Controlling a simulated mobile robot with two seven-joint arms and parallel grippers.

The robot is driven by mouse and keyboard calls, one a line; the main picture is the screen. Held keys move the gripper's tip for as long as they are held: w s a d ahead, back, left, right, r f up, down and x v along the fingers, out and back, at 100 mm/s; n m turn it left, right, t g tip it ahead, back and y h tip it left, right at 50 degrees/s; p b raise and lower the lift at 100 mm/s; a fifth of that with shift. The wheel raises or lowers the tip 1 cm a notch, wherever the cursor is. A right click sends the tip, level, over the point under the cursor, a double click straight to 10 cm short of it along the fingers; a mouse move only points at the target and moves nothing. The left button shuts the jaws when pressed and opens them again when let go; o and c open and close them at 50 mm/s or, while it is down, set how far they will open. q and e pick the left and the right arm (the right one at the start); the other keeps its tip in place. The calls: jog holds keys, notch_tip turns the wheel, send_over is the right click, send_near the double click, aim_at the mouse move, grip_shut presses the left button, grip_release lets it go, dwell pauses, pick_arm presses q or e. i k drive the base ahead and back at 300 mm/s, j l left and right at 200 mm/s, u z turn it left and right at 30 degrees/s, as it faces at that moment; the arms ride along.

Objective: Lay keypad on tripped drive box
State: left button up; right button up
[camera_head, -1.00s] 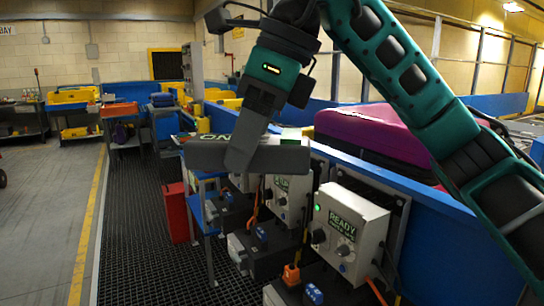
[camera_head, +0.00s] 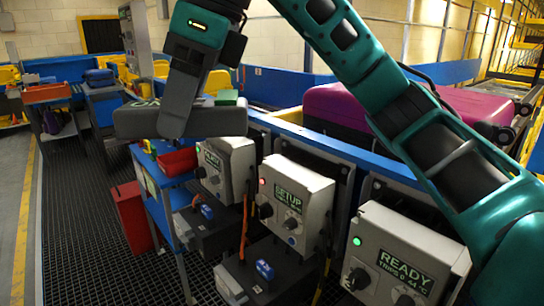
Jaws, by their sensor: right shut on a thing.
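My right gripper (camera_head: 180,112) is shut on the keypad (camera_head: 222,122), a long grey slab seen nearly edge-on, with partly hidden lettering on its top. It is held in the air left of the drive boxes. The middle drive box (camera_head: 316,190) is pale grey, shows a red light and reads SETUP. The near right drive box (camera_head: 440,250) has a green light and reads READY. The far left drive box (camera_head: 238,153) also has a small green light; its text is too small to read surely. My left gripper is not in view.
Dark units (camera_head: 290,274) with blue connectors and orange cables stand below the boxes. A blue stand (camera_head: 160,202) with a red tray (camera_head: 178,161) and a red bin (camera_head: 133,215) are at left. A purple case (camera_head: 350,107) lies behind the blue wall. Floor at left is clear.

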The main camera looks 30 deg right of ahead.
aim_at(292, 169)
jog(key=i+j+z, duration=0.1)
jog(key=i+z, duration=0.25)
jog(key=i+j+z, duration=0.2)
jog(key=i+z, duration=0.2)
jog(key=i, duration=0.15)
jog(key=i+j+z, duration=0.2)
jog(key=z, duration=0.15)
jog(key=i+j+z, duration=0.6)
jog(key=j, duration=0.15)
